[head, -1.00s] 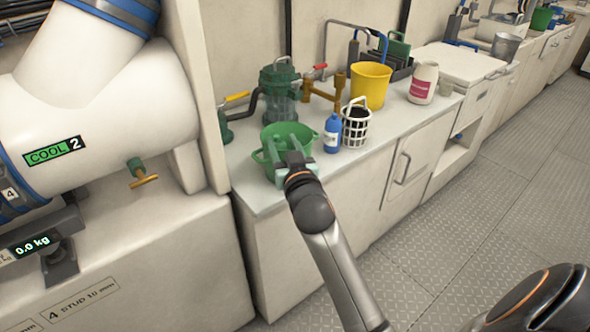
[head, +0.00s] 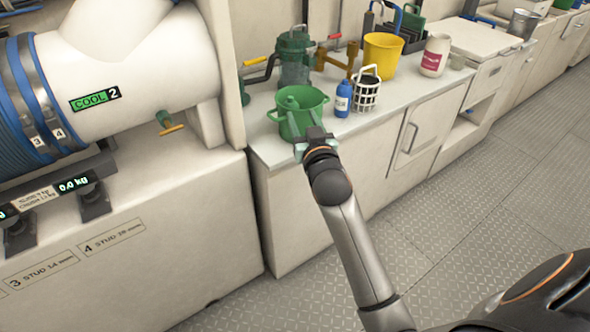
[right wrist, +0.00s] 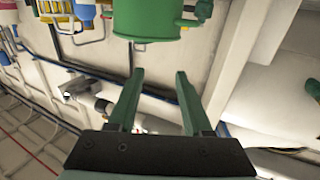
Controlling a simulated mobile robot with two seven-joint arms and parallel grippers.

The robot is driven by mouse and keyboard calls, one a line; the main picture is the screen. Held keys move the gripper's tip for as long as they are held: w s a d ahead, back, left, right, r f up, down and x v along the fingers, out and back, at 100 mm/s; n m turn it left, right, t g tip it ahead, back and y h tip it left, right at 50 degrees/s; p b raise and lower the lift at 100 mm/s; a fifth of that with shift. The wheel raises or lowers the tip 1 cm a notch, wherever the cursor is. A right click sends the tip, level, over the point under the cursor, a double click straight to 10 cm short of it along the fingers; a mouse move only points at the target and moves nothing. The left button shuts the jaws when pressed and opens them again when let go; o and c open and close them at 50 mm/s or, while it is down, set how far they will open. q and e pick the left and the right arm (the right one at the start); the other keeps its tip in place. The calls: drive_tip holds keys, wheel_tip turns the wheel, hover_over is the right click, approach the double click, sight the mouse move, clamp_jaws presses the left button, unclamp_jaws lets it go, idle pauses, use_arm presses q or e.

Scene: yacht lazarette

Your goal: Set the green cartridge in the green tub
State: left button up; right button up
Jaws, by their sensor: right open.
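The green tub (head: 297,124) stands near the front left end of the counter. It has handles on its sides. The green cartridge (head: 291,102) shows inside the tub, its top near the far left part of the rim; its lower part is hidden by the tub wall. My right gripper (head: 311,139) is open and empty, just outside the near side of the tub. In the right wrist view its two green fingers (right wrist: 158,75) are apart with nothing between them, and the tub (right wrist: 150,20) is beyond the tips. My left gripper is not in view.
A blue bottle (head: 343,99) and a white basket (head: 366,93) stand right of the tub. A green lidded machine (head: 294,60) and a yellow bucket (head: 382,53) are behind. A white jar (head: 435,55) stands further right. The floor in front is clear.

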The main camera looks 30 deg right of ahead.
drive_tip(key=s+a+f+n+g+y, duration=0.2)
drive_tip(key=s+a+f+n+y, duration=0.1)
drive_tip(key=s+a+f, duration=0.5)
drive_tip(key=s+a+f+n+g+y, duration=0.2)
drive_tip(key=s+a+f+y, duration=0.3)
drive_tip(key=s+a+f, duration=0.4)
drive_tip(key=s+f+n, duration=0.1)
drive_tip(key=s+f, duration=0.1)
drive_tip(key=s, duration=0.3)
drive_tip(key=shift+n+y, duration=0.4)
drive_tip(key=shift+f+g, duration=0.1)
drive_tip(key=shift+g, duration=0.2)
